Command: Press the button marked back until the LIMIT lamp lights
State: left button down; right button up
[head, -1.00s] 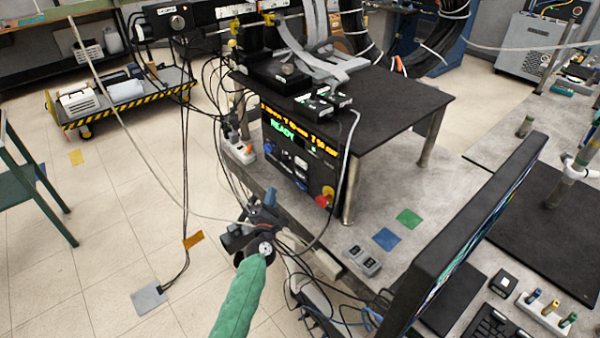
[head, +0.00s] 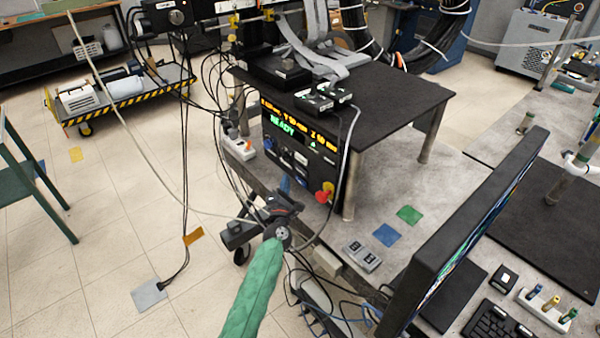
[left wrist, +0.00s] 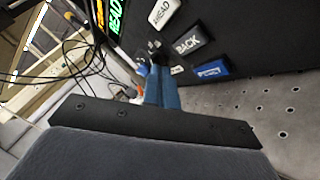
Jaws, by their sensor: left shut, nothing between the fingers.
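The black control box (head: 305,170) stands under the dark table, with amber figures and a green READY on its display (head: 284,126). In the left wrist view the button marked BACK (left wrist: 187,43) is a grey key on the panel, between the white AHEAD button (left wrist: 163,13) and a blue button (left wrist: 211,70). My left gripper (head: 285,184) is in front of the lower panel, shut, with blue fingers. In the left wrist view its fingertips (left wrist: 157,75) appear below and left of BACK; contact cannot be told. I cannot make out a lit LIMIT lamp. My right gripper is out of view.
A red knob on a yellow base (head: 325,193) sticks out at the panel's lower right. Loose cables hang left of the box. A monitor (head: 470,230) stands at the right. Blue (head: 386,235) and green (head: 409,215) squares lie on the grey bench.

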aim_at(301, 170)
pick_arm(q)
jog(key=shift+w+d, duration=0.3)
jog(key=shift+d, duration=0.1)
jog(key=shift+w+d, duration=0.2)
jog(key=shift+d, duration=0.1)
jog(key=shift+w+d+b, duration=0.3)
jog(key=shift+d+b, duration=0.05)
jog(key=shift+d, duration=0.1)
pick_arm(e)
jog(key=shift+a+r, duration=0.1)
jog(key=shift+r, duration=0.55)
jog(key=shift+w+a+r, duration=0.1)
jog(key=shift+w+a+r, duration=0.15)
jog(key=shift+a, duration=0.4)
